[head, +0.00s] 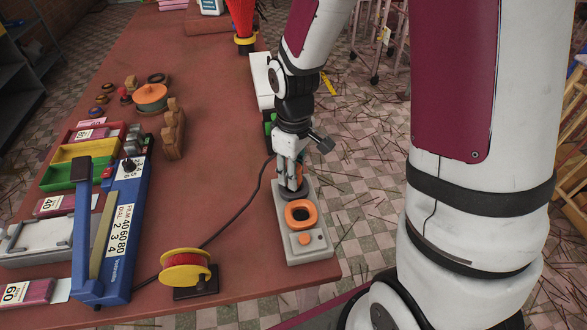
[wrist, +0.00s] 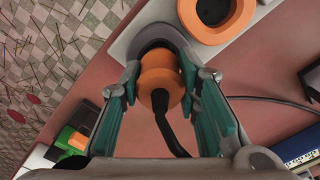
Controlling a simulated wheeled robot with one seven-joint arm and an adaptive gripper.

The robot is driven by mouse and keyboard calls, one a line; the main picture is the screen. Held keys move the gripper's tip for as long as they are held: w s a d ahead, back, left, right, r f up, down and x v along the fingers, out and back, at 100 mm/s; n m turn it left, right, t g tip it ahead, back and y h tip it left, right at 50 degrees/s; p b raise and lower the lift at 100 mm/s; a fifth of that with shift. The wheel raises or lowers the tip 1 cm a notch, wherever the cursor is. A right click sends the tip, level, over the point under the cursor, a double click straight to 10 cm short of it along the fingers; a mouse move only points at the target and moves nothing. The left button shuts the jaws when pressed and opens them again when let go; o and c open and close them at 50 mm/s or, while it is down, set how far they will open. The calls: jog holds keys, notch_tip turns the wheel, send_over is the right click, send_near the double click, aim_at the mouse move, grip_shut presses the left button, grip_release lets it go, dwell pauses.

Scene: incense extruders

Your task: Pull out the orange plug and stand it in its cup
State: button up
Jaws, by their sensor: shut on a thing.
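The orange plug (wrist: 160,77) with its black cord shows in the wrist view between the two teal finger pads of my gripper (wrist: 159,72). The gripper is shut on it. The plug's far end is at the grey round socket (wrist: 157,38); how deep it sits is hidden. In the head view my gripper (head: 291,184) points down over the grey-white block (head: 300,252), and the fingers mostly hide the plug. The orange-rimmed cup (head: 300,213) is on the same block, just in front of the gripper, and looks empty. It also shows in the wrist view (wrist: 237,28).
A black cord (head: 232,217) runs from the plug across the table toward a yellow-and-red reel (head: 186,271). A blue lever device (head: 128,235) stands at left. An orange button (head: 305,239) is on the block. The block is near the table's right edge.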

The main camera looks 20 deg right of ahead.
jog(key=shift+f+b, duration=0.4)
jog(key=shift+f, duration=0.45)
jog(key=o, duration=1.2)
jog(key=shift+o, duration=0.2)
notch_tip(320, 180, up, 11)
jog(key=shift+r, duration=0.1)
jog(key=shift+s+r, duration=0.1)
jog(key=shift+r, duration=0.5)
jog(key=s+r+m+t, duration=0.2)
jog(key=s+r, duration=0.3)
jog(key=s, duration=0.3)
jog(key=s+r+m+t, duration=0.2)
jog(key=s+r+m, duration=0.2)
jog(key=s, duration=0.4)
jog(key=shift+s+d+r+m, duration=0.15)
jog(key=shift+s+r+m, duration=0.25)
jog(key=shift+r, duration=0.35)
